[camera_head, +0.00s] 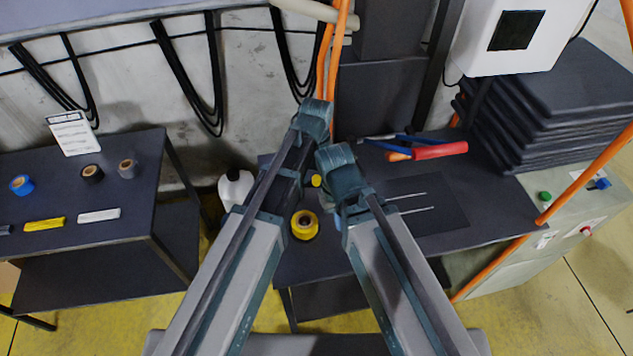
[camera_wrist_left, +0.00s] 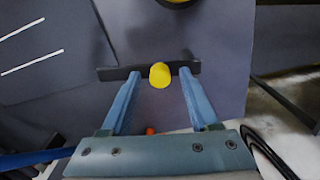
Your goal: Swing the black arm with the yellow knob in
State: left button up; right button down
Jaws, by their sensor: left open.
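The yellow knob (camera_wrist_left: 160,76) sits on the black arm (camera_wrist_left: 113,73), a dark bar that runs crosswise over the grey table in the left wrist view. My left gripper (camera_wrist_left: 161,88) is open, with one blue finger on each side of the knob and its tips near the bar. I cannot tell whether the fingers touch the bar. In the head view the yellow knob (camera_head: 316,180) shows between my two arms; the black arm is mostly hidden there. My right arm's wrist is right of the knob, and its fingers do not show.
A yellow tape roll (camera_head: 304,224) lies nearer to me than the knob. A red-handled tool (camera_head: 438,151) and two thin light rods (camera_head: 408,196) lie to the right. A white bottle (camera_head: 235,188) stands left of the table. A stack of dark slabs (camera_head: 560,90) is at the right.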

pick_arm(q)
jog(key=shift+f, duration=0.1)
grip_shut()
dwell(0.3)
dwell(1.1)
